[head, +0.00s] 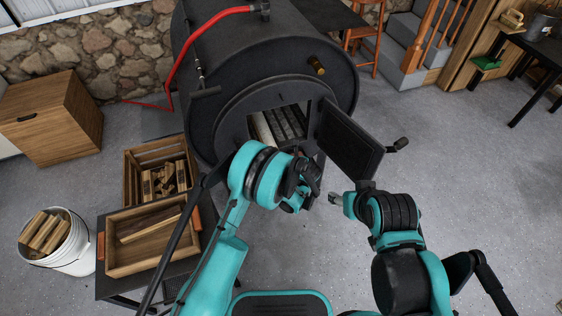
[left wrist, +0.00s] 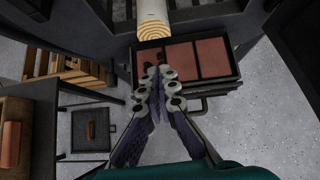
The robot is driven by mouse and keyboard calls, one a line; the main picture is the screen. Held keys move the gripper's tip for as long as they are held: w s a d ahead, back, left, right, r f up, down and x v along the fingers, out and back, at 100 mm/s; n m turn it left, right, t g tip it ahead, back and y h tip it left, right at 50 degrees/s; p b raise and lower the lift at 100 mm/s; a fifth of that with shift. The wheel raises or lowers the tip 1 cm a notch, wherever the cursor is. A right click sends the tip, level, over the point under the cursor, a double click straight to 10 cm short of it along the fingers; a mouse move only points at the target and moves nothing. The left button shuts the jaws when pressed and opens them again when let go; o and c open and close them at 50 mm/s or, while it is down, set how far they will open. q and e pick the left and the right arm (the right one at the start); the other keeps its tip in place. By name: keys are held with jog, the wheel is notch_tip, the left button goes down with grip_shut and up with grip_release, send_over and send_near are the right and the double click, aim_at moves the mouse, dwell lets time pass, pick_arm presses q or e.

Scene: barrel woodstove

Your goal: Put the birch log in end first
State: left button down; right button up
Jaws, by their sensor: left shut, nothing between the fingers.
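The birch log (head: 262,130) lies inside the mouth of the black barrel stove (head: 275,48), along the left side of the opening. In the left wrist view its white bark (left wrist: 151,9) runs away from me, and its pale sawn end (left wrist: 153,31) faces my left gripper (left wrist: 156,76). The left gripper's fingers are shut together with nothing between them, in front of the log end and apart from it in the picture. In the head view the left gripper (head: 303,190) is in front of the opening, partly hidden by its wrist. My right gripper (head: 338,200) is right of it, below the door; its jaws are unclear.
The stove door (head: 348,143) stands open to the right, its handle (head: 399,144) sticking out. A wooden tray (head: 150,240) with split wood, a crate (head: 130,165) and a white bucket (head: 72,258) of wood stand left.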

pick_arm(q)
jog(key=b+x, duration=0.2)
jog(key=x, duration=0.6)
jog(key=shift+s+b, duration=0.15)
jog(key=shift+b, duration=0.15)
jog(key=shift+w+a+b, duration=0.2)
jog(key=shift+w+b, duration=0.05)
jog(key=shift+w, duration=0.35)
jog(key=shift+w+a+b, duration=0.2)
jog(key=shift+w+a, duration=0.05)
jog(key=shift+w, duration=0.35)
jog(key=shift+w+a+r, duration=0.15)
jog(key=shift+w+a, duration=0.1)
jog(key=shift+w, duration=0.4)
